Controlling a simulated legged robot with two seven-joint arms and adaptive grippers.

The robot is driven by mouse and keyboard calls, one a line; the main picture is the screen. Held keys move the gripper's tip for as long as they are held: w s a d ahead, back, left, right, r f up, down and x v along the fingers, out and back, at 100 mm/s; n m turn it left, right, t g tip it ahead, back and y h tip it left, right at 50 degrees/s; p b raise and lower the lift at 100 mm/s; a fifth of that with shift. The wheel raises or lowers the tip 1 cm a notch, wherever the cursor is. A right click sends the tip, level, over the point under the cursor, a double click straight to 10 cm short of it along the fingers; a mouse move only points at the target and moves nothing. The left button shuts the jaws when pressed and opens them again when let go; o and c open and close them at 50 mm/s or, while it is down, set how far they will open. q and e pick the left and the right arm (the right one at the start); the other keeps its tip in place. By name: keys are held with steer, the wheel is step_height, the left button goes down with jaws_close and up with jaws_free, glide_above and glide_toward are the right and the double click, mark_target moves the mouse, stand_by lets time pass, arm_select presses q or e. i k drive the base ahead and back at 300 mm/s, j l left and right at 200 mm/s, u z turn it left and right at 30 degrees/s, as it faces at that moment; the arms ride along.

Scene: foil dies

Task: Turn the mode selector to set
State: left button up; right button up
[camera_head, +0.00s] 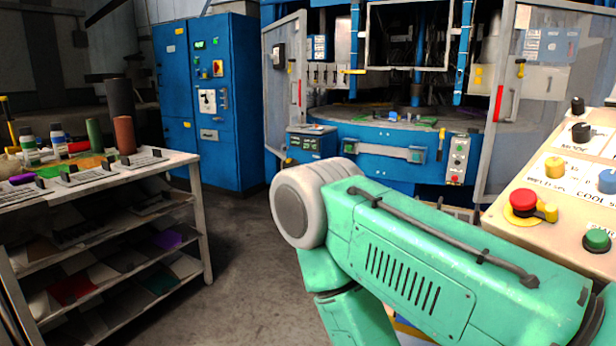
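A beige control panel (528,236) stands at the right edge, partly cut off by the frame. Near its top is a black knob (580,132) above a white label that appears to read MODE; this looks like the mode selector. Its pointer position is too small to read. My green arm link with a white joint crosses the lower right, in front of the panel's lower left part. Neither of my grippers shows in this view.
The panel also carries a yellow knob (554,167), a blue knob (607,181), a red emergency button (523,201) and a green button (597,239). A blue machine (385,150) with open doors stands behind. A shelf cart (200,190) is at left; floor between is clear.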

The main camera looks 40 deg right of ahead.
mark_target(580, 132)
steer(key=i+z, duration=0.2)
steer(key=z, duration=0.25)
steer(key=i+z, duration=0.15)
steer(key=z, duration=0.25)
steer(key=i+j+z, duration=0.15)
steer(key=z, duration=0.3)
steer(key=i+j+z, duration=0.15)
steer(key=z, duration=0.25)
